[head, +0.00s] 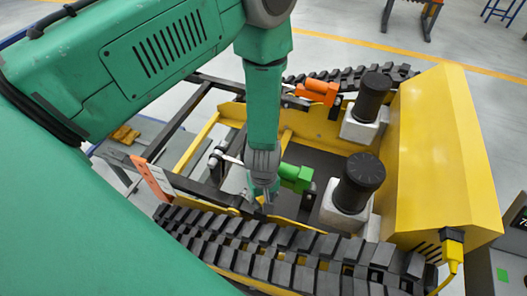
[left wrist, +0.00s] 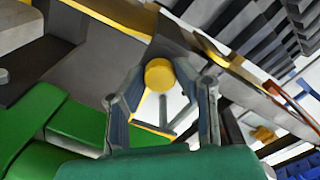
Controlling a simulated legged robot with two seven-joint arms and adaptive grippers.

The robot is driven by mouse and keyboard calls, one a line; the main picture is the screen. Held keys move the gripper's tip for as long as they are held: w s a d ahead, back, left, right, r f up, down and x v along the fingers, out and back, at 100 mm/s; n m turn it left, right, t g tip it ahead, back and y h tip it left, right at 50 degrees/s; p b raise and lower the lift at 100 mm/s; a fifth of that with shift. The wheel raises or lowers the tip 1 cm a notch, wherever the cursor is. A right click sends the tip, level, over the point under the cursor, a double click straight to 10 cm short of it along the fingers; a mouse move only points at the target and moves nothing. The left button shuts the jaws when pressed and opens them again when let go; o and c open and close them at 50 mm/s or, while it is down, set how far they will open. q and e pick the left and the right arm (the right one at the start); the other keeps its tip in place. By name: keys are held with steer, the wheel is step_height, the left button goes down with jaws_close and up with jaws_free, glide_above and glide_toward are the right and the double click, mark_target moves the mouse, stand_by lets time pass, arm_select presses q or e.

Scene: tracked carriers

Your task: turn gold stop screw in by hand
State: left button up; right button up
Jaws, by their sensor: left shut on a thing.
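The gold stop screw (left wrist: 160,75) shows its round gold head in the left wrist view, between the two fingers of my left gripper (left wrist: 168,88). The gripper is shut on it. In the head view my left gripper (head: 266,198) points down inside the tracked carrier (head: 312,130), just behind the near track. The screw is hidden there by the gripper and arm. My right gripper is in neither view.
A green cylinder part (head: 296,178) sits just right of the gripper, and an orange one (head: 318,92) farther back. Two black-capped posts (head: 360,183) stand to the right, before the yellow housing (head: 435,150). The near black track (head: 290,250) runs along the front.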

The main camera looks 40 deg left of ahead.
arm_select(q)
steer(key=m, duration=0.5)
steer(key=shift+m, duration=0.3)
steer(key=m, duration=0.4)
